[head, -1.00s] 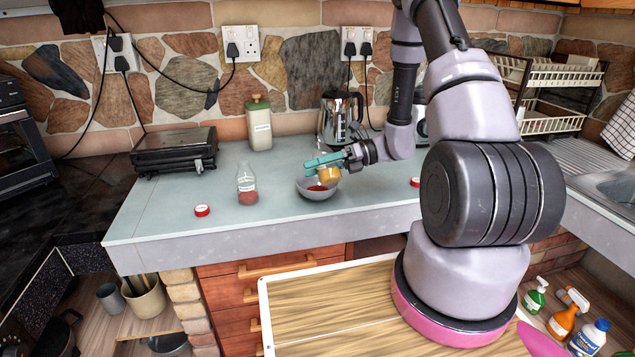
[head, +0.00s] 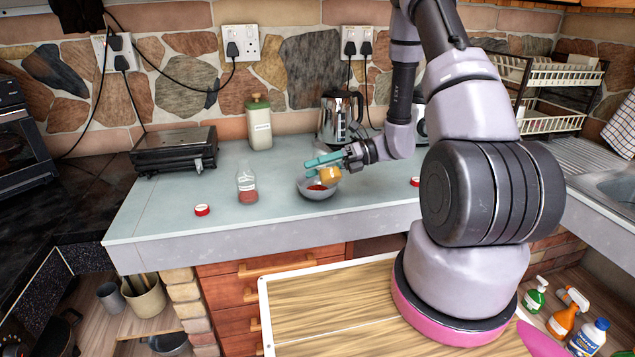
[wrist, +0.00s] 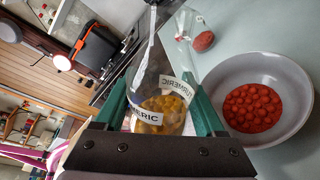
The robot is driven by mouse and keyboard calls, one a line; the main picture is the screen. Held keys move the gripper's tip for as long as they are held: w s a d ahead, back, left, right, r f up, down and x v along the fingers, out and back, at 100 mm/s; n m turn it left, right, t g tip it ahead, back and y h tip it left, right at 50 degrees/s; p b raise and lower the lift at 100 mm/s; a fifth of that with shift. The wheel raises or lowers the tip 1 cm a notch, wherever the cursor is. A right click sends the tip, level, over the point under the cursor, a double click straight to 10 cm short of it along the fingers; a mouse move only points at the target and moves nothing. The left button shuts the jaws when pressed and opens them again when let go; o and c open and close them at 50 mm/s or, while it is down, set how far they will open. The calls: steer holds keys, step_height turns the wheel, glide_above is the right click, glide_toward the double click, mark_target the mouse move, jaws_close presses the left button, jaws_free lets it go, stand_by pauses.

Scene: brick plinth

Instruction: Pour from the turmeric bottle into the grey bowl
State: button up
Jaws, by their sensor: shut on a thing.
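My gripper (head: 326,162) is shut on the turmeric bottle (head: 328,175), a clear bottle with yellow contents. The bottle is tilted over the grey bowl (head: 318,193), which stands on the counter. In the wrist view the turmeric bottle (wrist: 160,100) lies between the green fingers, its label partly readable and yellow pieces inside its lower part. The grey bowl (wrist: 290,82) is beside it at the right and holds red pieces; no yellow ones show among them. Whether anything is flowing out cannot be told.
A clear bottle with red contents (head: 247,185) stands left of the bowl. Red lids lie at the left (head: 202,210) and right (head: 415,182). A kettle (head: 340,118), a white canister (head: 260,124) and a black grill (head: 174,150) stand behind.

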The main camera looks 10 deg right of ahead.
steer(key=shift+s+f+m+g+p, duration=0.3)
steer(key=shift+m+g+p, duration=0.15)
steer(key=shift+m, duration=0.45)
stand_by(2.2)
steer(key=shift+s+d+m+g+p, duration=0.1)
steer(key=shift+m+g+p, duration=0.15)
steer(key=shift+m+p, duration=0.25)
stand_by(2.0)
steer(key=shift+s+f+m+h, duration=0.15)
steer(key=shift+s+m+h, duration=0.25)
steer(key=shift+m, duration=0.4)
stand_by(1.6)
